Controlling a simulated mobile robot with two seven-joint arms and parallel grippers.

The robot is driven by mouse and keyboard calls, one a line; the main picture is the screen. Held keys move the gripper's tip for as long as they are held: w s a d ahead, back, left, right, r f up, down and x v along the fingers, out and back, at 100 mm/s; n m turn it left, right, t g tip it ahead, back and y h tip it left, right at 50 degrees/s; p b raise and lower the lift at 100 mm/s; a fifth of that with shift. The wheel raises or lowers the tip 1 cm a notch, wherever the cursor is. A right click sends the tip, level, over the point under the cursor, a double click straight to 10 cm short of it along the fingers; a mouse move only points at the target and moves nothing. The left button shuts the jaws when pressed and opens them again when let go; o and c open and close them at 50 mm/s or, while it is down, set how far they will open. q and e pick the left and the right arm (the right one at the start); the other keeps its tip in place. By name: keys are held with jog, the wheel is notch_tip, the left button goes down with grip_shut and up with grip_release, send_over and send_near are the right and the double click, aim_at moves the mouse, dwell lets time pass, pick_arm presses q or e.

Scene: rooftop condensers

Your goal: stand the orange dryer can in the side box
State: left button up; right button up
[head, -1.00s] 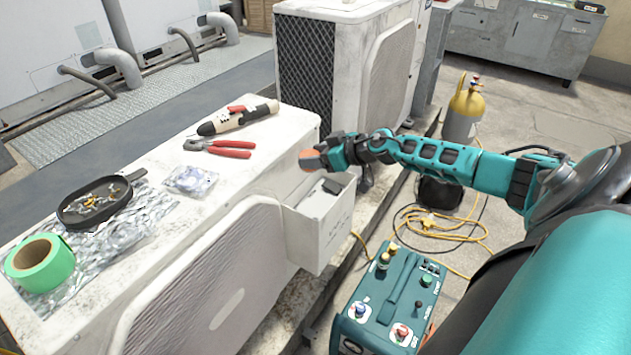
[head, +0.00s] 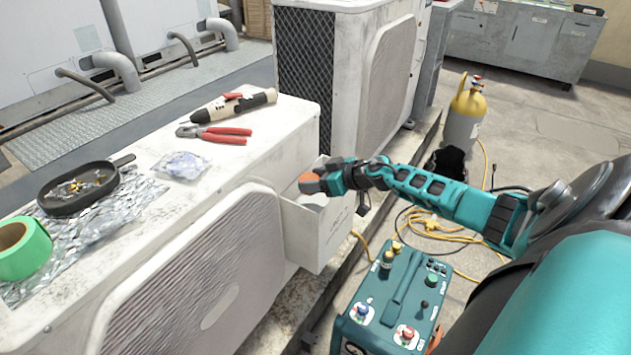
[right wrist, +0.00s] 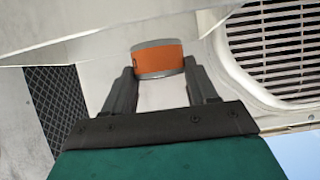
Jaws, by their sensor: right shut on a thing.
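The orange dryer can (head: 308,184) is in my right gripper (head: 318,183), at the open top of the side box (head: 318,238). The side box is a pale open box on the end of the near white condenser. In the right wrist view, the can (right wrist: 158,59) shows an orange band with grey rims between the two fingers of my right gripper (right wrist: 160,80). The gripper and can cover part of the box's mouth, so I cannot tell whether the can touches the bottom. My left gripper is not in view.
On the condenser top lie red-handled pliers (head: 215,134), a cordless tool (head: 235,106), a dark pan (head: 75,190) and green tape (head: 22,250). A teal machine (head: 395,300) stands below the box. A yellow-topped cylinder (head: 465,115) stands behind my arm.

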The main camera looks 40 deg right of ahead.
jog(key=shift+f, duration=0.1)
jog(key=shift+f, duration=0.5)
jog(key=o, duration=1.1)
